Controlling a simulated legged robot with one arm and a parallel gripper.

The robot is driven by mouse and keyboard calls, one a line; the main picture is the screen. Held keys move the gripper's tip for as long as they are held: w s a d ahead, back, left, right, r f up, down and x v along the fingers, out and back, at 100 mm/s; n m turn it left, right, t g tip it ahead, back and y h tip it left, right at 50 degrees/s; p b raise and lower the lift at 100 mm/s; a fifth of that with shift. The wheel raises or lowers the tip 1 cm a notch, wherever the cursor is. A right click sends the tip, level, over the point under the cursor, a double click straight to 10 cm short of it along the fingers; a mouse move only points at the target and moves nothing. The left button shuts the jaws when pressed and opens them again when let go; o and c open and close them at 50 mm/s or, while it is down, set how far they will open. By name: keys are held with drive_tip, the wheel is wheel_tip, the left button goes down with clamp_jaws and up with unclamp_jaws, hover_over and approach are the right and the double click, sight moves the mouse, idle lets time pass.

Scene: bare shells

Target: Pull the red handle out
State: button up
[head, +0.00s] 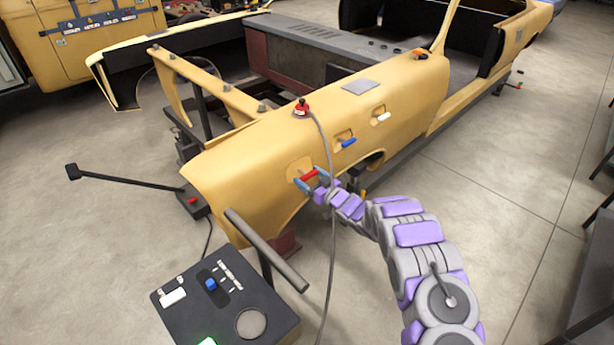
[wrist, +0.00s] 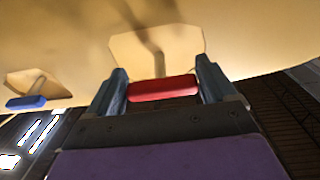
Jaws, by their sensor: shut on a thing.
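The red handle (head: 309,175) is on the side of the yellow car body shell (head: 240,130), near its front end. In the wrist view the red handle (wrist: 162,88) is a short horizontal bar on a stem in front of a yellow plate (wrist: 158,52). My gripper (head: 310,180) reaches it from the right in the head view. In the wrist view the two fingers of my gripper (wrist: 162,90) stand at either end of the bar and are shut on it. How far the handle stands out from its plate is hard to tell.
A blue handle (head: 348,142) and a white handle (head: 383,117) sit farther along the shell. A red knob (head: 302,108) with a hanging cable is on top. A black control box (head: 225,300) stands in front at lower left.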

drive_tip(key=o, duration=1.3)
drive_tip(key=shift+d, duration=0.1)
drive_tip(key=shift+s, duration=0.1)
drive_tip(key=p+v, duration=0.2)
drive_tip(key=v, duration=1.5)
drive_tip(key=shift+d+f+p, duration=0.1)
drive_tip(key=shift+d+p, duration=0.15)
drive_tip(key=shift+p, duration=0.1)
